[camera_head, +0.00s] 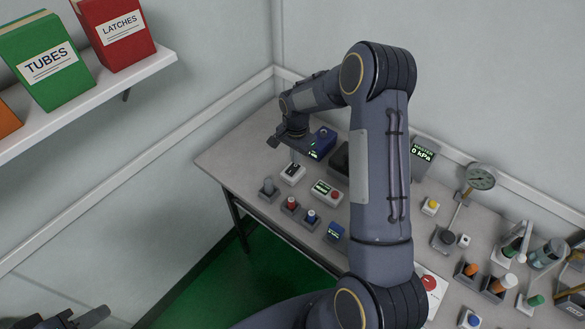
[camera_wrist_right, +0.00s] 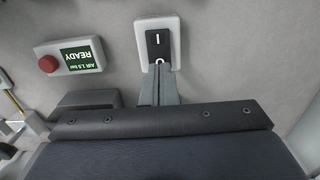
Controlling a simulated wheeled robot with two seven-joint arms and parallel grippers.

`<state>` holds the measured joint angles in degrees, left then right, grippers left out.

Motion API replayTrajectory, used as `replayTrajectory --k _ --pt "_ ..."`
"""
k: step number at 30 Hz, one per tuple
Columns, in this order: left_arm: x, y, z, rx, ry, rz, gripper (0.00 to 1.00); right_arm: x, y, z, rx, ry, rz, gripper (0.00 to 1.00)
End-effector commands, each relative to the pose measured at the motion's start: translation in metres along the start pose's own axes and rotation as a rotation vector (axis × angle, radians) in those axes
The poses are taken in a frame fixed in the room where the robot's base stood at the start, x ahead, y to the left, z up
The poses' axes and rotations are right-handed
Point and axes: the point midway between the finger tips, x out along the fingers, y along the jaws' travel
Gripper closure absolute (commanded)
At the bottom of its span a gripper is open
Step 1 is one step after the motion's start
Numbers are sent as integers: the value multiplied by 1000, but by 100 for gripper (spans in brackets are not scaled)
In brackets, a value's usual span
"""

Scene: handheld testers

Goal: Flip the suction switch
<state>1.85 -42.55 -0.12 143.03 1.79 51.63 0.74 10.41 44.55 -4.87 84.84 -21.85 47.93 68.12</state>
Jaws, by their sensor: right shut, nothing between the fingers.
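A white plate with a black rocker switch (camera_head: 293,175) sits on the bench's left part in the head view; I read no suction label on it. In the right wrist view the same switch (camera_wrist_right: 157,42) shows an "I" mark and an "O" mark, the "O" end nearest my fingers. My right gripper (camera_wrist_right: 159,72) is shut and empty, its fingertips at the "O" end; whether they touch it I cannot tell. In the head view the right gripper (camera_head: 293,156) points down above the switch. Part of my left gripper (camera_head: 95,317) shows at the bottom left, its jaws unclear.
A panel with a red button and "READY" screen (camera_wrist_right: 75,58) is beside the switch. A dark blue device (camera_head: 322,142) stands behind it. Small knobs (camera_head: 290,204) line the front. A display (camera_head: 423,153) reads 0 kPa. A gauge (camera_head: 481,177) and several testers stand right.

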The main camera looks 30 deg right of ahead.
Motion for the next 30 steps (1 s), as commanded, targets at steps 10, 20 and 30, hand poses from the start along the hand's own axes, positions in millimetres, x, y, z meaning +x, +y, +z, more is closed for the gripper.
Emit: replayTrajectory --k 10,20,30 --pt "0 0 0 0 0 0 64 1 0 0 0 0 0 100" --pt "4 -2 2 0 0 0 64 6 0 0 0 0 0 100" --pt "8 -3 4 0 0 0 64 11 0 0 0 0 0 100"
